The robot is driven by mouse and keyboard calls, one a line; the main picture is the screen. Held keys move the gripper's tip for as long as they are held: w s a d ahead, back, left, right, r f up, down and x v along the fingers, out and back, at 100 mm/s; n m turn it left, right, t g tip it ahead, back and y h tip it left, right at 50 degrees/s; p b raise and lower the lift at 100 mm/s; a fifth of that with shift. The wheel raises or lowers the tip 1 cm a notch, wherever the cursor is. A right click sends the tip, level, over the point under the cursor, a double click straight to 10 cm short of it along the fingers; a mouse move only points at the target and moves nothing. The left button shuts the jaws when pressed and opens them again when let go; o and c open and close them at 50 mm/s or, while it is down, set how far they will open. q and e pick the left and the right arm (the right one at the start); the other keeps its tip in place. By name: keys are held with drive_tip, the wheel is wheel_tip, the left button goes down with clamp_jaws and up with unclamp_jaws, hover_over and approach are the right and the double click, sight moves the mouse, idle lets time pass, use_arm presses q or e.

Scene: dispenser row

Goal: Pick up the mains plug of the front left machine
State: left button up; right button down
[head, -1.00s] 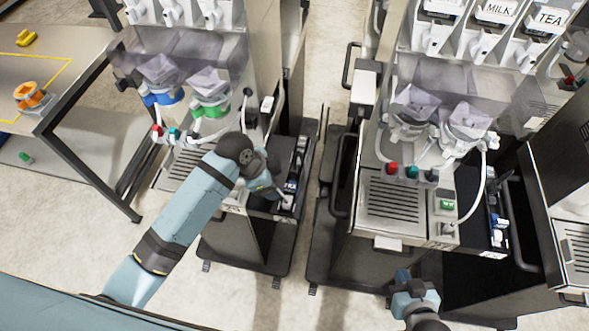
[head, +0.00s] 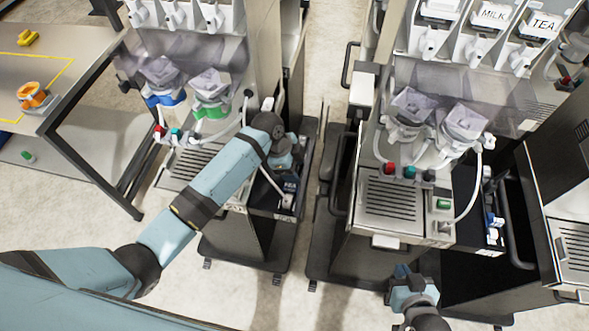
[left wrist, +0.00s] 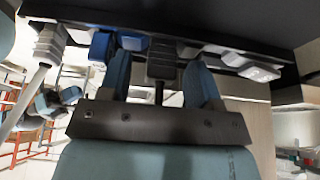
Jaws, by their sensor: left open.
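The front left machine (head: 195,160) is the dispenser with one blue and one green collar. A dark tray with plugs and connectors (head: 288,195) is on its right side. My left gripper (head: 290,160) is over this tray, its fingertips mostly hidden in the head view. In the left wrist view it is open (left wrist: 157,85), and a dark grey plug (left wrist: 161,60) with a dark cord shows between its fingers. I cannot tell whether they touch it. A pale grey plug (left wrist: 48,45) with a light cord is to the left. My right gripper (head: 413,283) is low, in front of the right machine; its jaws are unclear.
Blue connectors (left wrist: 132,42) lie close to the left finger in the wrist view, and a white switch block (left wrist: 258,72) is to the right. A second dispenser (head: 390,205) stands to the right across a narrow gap. A table (head: 75,80) stands at the far left.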

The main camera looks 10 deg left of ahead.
use_arm(q)
drive_tip(key=shift+f, duration=0.1)
drive_tip(key=shift+c, duration=0.2)
drive_tip(key=c, duration=1)
clamp_jaws()
drive_tip(key=shift+w+r, duration=0.1)
drive_tip(key=shift+r, duration=0.25)
wheel_tip(320, 180, up, 6)
drive_tip(key=shift+r+b, duration=0.15)
drive_tip(key=shift+b, duration=0.65)
drive_tip(key=s+b, duration=0.2)
drive_tip(key=s, duration=1.6)
drive_tip(key=shift+b, duration=0.4)
